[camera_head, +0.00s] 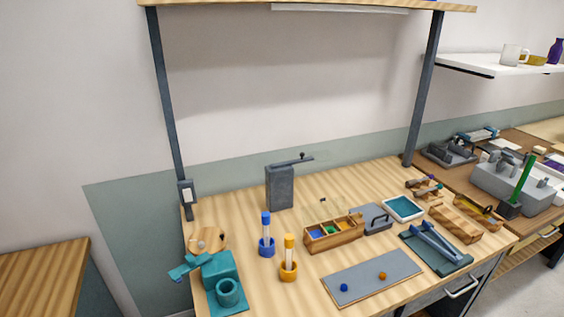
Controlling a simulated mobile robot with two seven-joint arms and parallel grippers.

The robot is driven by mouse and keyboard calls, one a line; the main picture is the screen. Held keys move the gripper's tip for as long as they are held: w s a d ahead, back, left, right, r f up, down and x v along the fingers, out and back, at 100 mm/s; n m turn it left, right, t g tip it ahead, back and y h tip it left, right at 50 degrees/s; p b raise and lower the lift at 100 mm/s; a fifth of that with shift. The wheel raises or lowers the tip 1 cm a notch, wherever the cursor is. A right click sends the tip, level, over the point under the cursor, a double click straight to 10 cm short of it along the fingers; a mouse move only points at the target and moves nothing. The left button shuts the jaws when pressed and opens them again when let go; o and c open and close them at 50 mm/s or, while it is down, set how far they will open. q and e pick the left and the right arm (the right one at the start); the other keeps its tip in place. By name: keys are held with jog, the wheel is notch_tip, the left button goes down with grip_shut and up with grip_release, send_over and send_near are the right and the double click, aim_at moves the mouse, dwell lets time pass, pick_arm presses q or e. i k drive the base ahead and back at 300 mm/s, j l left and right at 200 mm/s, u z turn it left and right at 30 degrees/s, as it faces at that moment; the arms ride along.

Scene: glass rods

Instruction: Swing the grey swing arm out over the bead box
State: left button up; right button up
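The grey swing arm (294,162) sits on top of a dark grey block-like post (280,187) at the back of the table. It points right and slightly back, with a small dark knob near its free end. The wooden bead box (347,237) stands in front and to the right of the post. Its compartments show blue, green and orange contents, and thin upright sticks show at its back. The arm's tip is behind the box in the picture, not over it. Neither of my grippers is in view.
A blue-capped tube (266,228) and an orange-based tube (289,252) stand left of the bead box. A teal fixture (221,270) is at the left; a grey handled block (373,216) is right of the box.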

aim_at(309, 159)
jog(key=i+l, duration=0.15)
jog(key=l, duration=0.25)
jog(key=i+l, duration=0.1)
jog(key=l, duration=0.25)
jog(key=i+l, duration=0.15)
jog(key=l, duration=0.25)
jog(key=i+l+u, duration=0.1)
jog(key=l+u, duration=0.15)
jog(key=l, duration=0.15)
jog(key=i+l+u, duration=0.1)
jog(key=l+u, duration=0.15)
jog(key=l, duration=0.2)
